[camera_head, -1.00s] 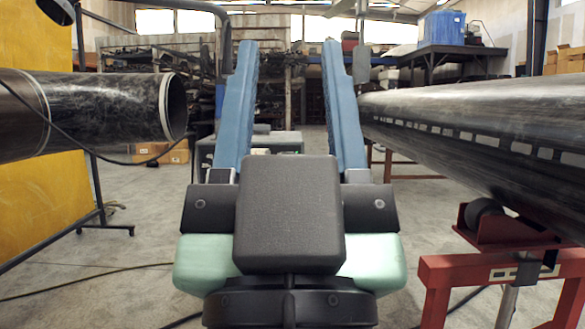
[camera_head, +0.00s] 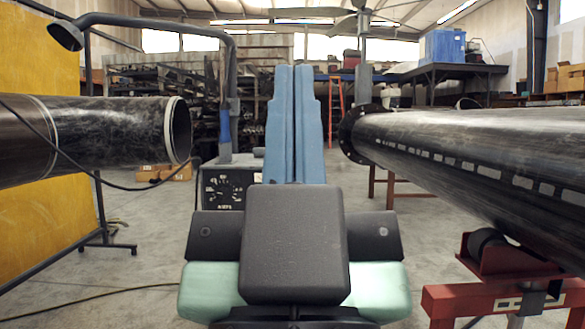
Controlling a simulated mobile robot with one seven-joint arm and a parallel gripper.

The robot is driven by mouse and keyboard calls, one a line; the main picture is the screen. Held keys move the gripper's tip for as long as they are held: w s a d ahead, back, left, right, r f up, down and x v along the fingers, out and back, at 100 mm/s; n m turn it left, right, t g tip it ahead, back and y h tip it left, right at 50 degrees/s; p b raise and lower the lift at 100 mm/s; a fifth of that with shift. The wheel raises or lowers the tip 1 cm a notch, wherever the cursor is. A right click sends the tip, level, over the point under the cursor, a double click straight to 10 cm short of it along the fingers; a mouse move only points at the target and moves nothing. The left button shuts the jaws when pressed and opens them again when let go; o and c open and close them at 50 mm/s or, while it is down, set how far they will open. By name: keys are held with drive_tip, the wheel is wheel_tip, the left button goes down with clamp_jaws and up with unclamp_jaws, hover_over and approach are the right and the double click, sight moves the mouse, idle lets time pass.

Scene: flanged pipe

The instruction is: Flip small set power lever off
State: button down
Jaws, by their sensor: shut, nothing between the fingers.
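My gripper (camera_head: 294,72) is in the middle of the view, its two long blue fingers together and pointing away from me. It is shut and holds nothing. Behind it and to the left stands a small dark set (camera_head: 223,187) with a round dial and lettering on its front panel. The right side of the set is hidden by my gripper. I cannot make out a power lever on the part that shows. I see no contact between the fingers and the set.
A dark pipe (camera_head: 95,135) ends at the left. A larger flanged pipe (camera_head: 470,145) rests on a red roller stand (camera_head: 505,270) at the right. A cable (camera_head: 75,165) hangs by the left pipe. A lamp arm (camera_head: 150,22) reaches over the left. Floor shows between the pipes.

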wheel_tip(320, 180, up, 44)
drive_tip(key=p, duration=4.1)
drive_tip(key=shift+f+p, duration=0.25)
drive_tip(key=shift+p, duration=0.1)
drive_tip(key=shift+w, duration=0.15)
